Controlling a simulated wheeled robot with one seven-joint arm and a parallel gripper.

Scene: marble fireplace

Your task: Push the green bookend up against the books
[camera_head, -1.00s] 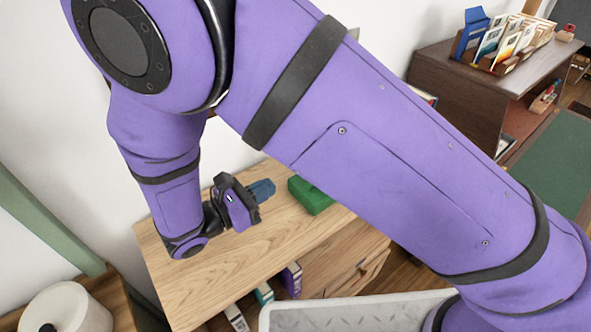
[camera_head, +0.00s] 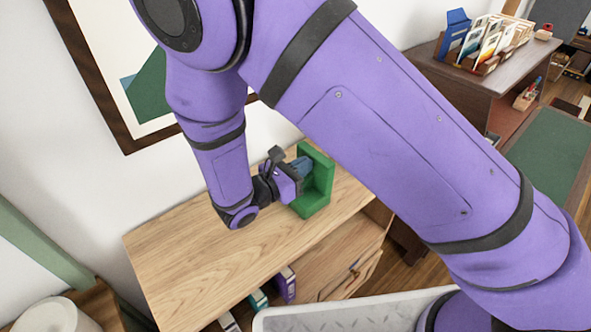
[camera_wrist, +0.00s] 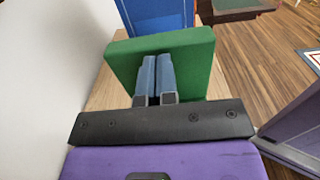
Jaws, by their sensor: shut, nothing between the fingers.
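The green bookend (camera_head: 320,172) stands upright near the right end of the wooden cabinet top (camera_head: 215,250). My gripper (camera_head: 303,166) is shut and empty, its blue-grey fingers pointing at the bookend's near face. In the wrist view, the shut fingers (camera_wrist: 156,76) are in front of the green bookend (camera_wrist: 193,52), touching it or very close; I cannot tell which. A blue upright panel (camera_wrist: 157,15), perhaps a book cover, shows just beyond the bookend.
A wall and a framed picture (camera_head: 105,62) run along the cabinet's back. Purple and teal binders (camera_head: 285,286) sit on the shelf below. A darker desk (camera_head: 480,80) with a file rack stands at far right. The cabinet top left of my gripper is clear.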

